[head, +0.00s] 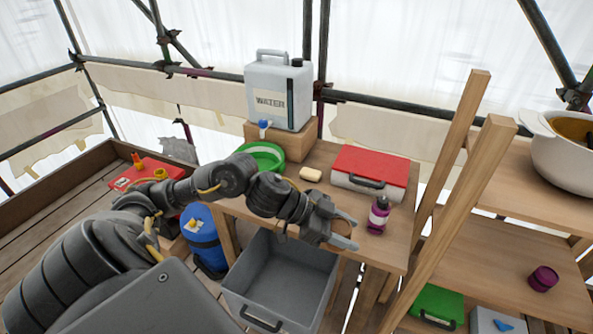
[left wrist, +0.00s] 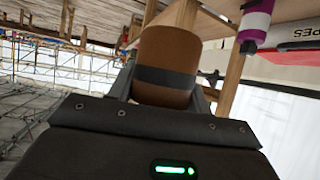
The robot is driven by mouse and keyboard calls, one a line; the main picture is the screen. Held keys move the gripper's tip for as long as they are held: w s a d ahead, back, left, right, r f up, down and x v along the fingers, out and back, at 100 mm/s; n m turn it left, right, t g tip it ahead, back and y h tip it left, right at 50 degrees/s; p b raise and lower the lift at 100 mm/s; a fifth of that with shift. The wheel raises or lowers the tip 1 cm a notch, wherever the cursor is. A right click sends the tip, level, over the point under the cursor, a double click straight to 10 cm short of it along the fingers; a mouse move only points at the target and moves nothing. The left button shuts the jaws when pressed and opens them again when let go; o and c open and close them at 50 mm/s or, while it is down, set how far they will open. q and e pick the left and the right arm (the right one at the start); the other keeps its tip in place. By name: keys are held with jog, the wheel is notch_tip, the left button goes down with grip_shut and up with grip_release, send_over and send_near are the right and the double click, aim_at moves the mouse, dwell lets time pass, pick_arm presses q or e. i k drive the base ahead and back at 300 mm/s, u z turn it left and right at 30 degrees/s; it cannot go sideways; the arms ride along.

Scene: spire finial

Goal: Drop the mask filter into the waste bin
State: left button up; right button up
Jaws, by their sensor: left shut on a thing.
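The mask filter (left wrist: 167,62) appears to be the brown cylinder with a dark grey band that stands between my fingers in the left wrist view. My left gripper (head: 350,232) is shut on it; the fingers also show at the filter's sides in the left wrist view (left wrist: 166,100). The waste bin (head: 245,312) seems to be the grey open box on the floor, which looks empty. The gripper is above and to the right of the bin, near the bench's front edge. My right gripper is not in view.
The wooden bench (head: 325,195) holds a purple bottle (head: 378,214) close right of the gripper, a red-lidded case (head: 370,168), a green bowl (head: 264,153) and a water canister (head: 279,90). A blue cylinder (head: 203,237) stands left of the bin. Wooden posts (head: 450,215) rise at right.

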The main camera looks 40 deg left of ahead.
aim_at(284, 293)
jog(key=k, duration=1.25)
jog(key=u, duration=0.25)
jog(key=i, duration=0.85)
jog(key=z, duration=0.3)
